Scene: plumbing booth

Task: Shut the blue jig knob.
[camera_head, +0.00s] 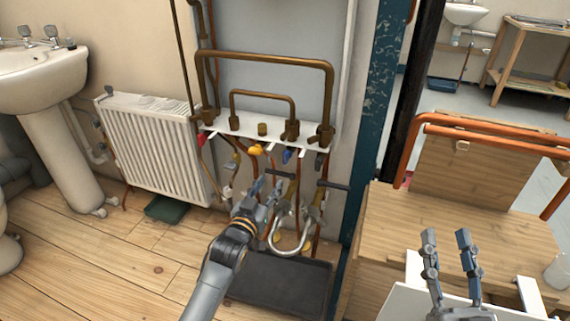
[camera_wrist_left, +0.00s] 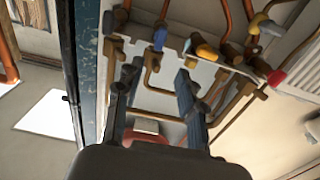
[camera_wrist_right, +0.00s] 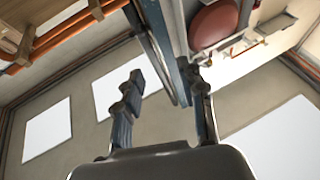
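A white jig plate (camera_head: 263,133) with copper pipes and a row of coloured knobs is mounted on the booth wall. A blue knob (camera_head: 287,156) is under its right half, right of the yellow knob; this blue knob also shows in the left wrist view (camera_wrist_left: 160,38). My right gripper (camera_head: 446,237) is open and empty, in front of the wooden bench.
A yellow knob (camera_head: 256,149) and red knob (camera_head: 201,140) flank the blue one's left. Hoses and valves hang below the plate, close to my left gripper. A radiator (camera_head: 157,148) stands left; a blue post (camera_head: 376,100) and wooden bench (camera_head: 390,225) stand right.

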